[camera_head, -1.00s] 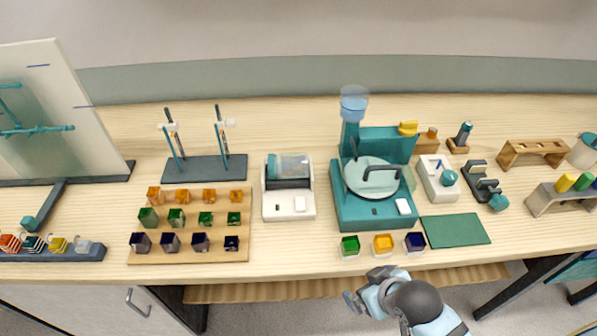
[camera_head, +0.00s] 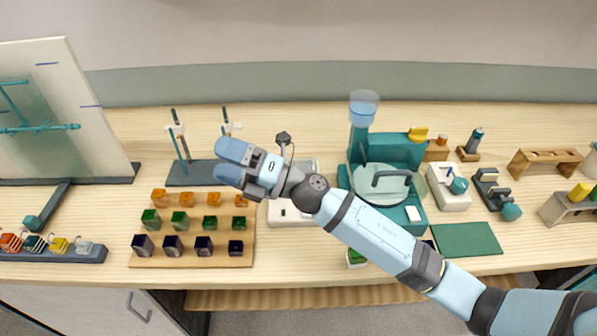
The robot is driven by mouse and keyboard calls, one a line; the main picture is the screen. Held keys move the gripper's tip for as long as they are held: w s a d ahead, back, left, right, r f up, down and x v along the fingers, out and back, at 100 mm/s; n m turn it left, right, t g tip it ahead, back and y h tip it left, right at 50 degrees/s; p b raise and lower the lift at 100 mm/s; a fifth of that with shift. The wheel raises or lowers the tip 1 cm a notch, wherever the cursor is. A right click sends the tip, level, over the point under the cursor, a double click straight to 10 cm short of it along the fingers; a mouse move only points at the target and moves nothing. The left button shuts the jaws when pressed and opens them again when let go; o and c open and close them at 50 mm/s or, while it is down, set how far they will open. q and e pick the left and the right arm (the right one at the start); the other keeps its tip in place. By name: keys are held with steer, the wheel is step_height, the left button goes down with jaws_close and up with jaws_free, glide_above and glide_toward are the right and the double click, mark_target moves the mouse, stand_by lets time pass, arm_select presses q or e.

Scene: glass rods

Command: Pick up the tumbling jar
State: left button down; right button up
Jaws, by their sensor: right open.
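The tumbling jar, a clear cylinder with a teal end lying in a white tumbler machine (camera_head: 290,217), is almost wholly hidden behind my right arm. Only the machine's front base and a bit of its far right side show. My right gripper (camera_head: 229,161) is open, its light blue fingers pointing left above the bench. My left gripper is not in view.
A wooden block (camera_head: 190,261) with rows of coloured cubes stands at front left. A dark stand base (camera_head: 190,175) with upright rods is behind it. A teal machine (camera_head: 392,152) with a round disc stands right of the tumbler. A green mat (camera_head: 467,239) lies right, clear.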

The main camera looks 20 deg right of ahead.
steer(key=a+f+n+g, duration=0.1)
steer(key=a+n+g, duration=0.2)
steer(key=n+g, duration=0.35)
steer(key=n+g+h+b, duration=0.1)
steer(key=n+g+h, duration=0.3)
steer(key=n+h, duration=1.05)
glide_above(300, 161)
step_height(300, 161, down, 5)
steer(key=m+h, duration=0.4)
steer(key=h, duration=0.1)
step_height(300, 161, down, 8)
steer(key=shift+p, duration=0.4)
steer(key=shift+f, duration=0.35)
step_height(300, 161, down, 5)
steer(key=shift+d+r+p, duration=0.1)
steer(key=shift+p, duration=0.45)
steer(key=c, duration=1.1)
